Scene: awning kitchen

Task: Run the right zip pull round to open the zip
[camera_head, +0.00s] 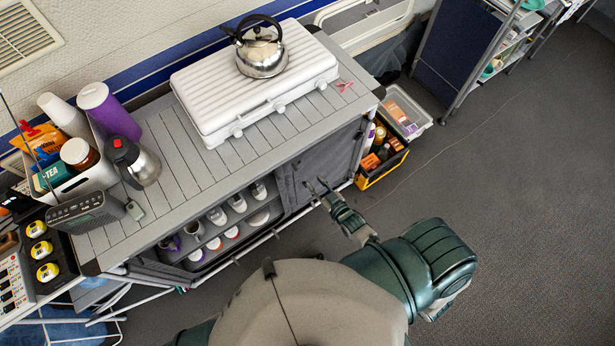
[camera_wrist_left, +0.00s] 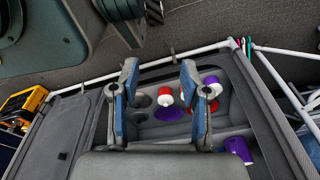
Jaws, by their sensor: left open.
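The right grey fabric panel (camera_head: 308,168) of the cupboard under the slatted counter hangs closed; its zip is too fine to make out. In the left wrist view the panel (camera_wrist_left: 60,135) bears a small dark tab (camera_wrist_left: 62,155), which may be a zip pull. My right gripper (camera_head: 316,182) is in front of the panel, near its lower part, fingers apart; I cannot tell whether it touches. My left gripper (camera_wrist_left: 158,66) is open, nothing between its fingertips, in front of the open left compartment. It does not show in the head view.
The left compartment holds cups and bowls on shelves (camera_head: 225,235). A white frame rail runs along the cupboard's lower front. A yellow-and-black crate (camera_head: 384,155) stands right of the cupboard. A white case (camera_head: 215,95) with a kettle (camera_head: 262,55) sits above.

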